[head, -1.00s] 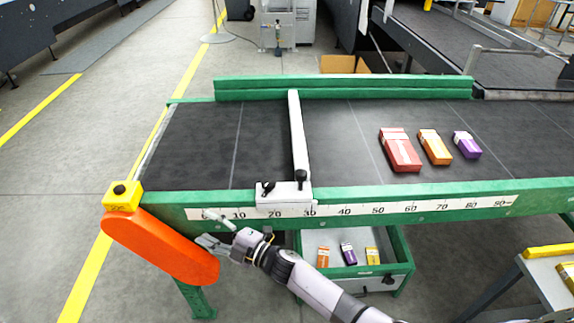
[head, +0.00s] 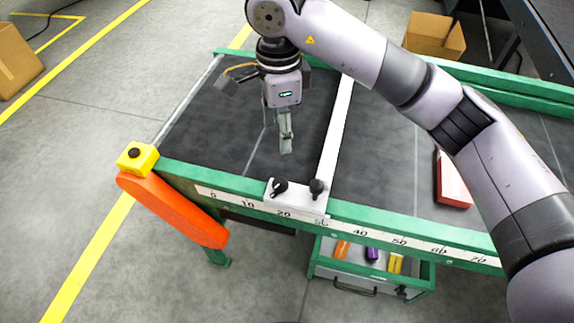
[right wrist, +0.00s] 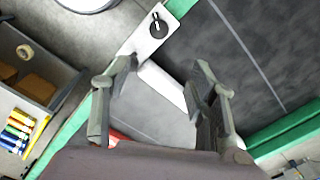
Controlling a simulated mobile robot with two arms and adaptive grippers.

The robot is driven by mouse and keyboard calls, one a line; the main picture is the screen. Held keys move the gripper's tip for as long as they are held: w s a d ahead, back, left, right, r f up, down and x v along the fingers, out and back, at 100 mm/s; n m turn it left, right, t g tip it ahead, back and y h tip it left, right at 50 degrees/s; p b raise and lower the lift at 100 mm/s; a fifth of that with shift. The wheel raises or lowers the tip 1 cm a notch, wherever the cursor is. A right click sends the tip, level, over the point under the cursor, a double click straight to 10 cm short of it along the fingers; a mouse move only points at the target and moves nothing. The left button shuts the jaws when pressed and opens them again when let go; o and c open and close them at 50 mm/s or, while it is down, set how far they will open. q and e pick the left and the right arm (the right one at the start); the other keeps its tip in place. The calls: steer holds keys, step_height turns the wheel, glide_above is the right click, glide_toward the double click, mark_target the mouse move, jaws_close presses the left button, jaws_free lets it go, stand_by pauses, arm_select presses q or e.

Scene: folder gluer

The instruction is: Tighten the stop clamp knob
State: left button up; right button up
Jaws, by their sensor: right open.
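The white stop bar (head: 337,130) lies across the dark belt and ends in a white clamp plate (head: 297,200) on the green front rail. Two black knobs stand on the plate, a left knob (head: 279,186) and a right knob (head: 317,187). My right gripper (head: 279,138) is open and empty above the belt, left of the bar and behind the plate, apart from both knobs. In the right wrist view one black knob (right wrist: 157,25) shows on the plate beyond my open fingers (right wrist: 162,75). My left gripper is not in view.
A numbered scale (head: 400,243) runs along the front rail (head: 240,184). An orange guard (head: 172,208) and yellow button box (head: 137,158) stand at the left corner.

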step_height(320, 180, down, 4)
steer(key=p, duration=0.4)
glide_above(280, 183)
step_height(280, 183, down, 9)
steer(key=shift+d+r, duration=0.1)
step_height(280, 183, down, 4)
steer(key=shift+r, duration=0.25)
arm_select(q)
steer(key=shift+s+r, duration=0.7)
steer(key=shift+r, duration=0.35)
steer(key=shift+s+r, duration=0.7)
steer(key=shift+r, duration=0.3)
arm_select(e)
steer(key=shift+f, duration=0.4)
steer(key=shift+c, duration=0.3)
steer(key=c, duration=1.1)
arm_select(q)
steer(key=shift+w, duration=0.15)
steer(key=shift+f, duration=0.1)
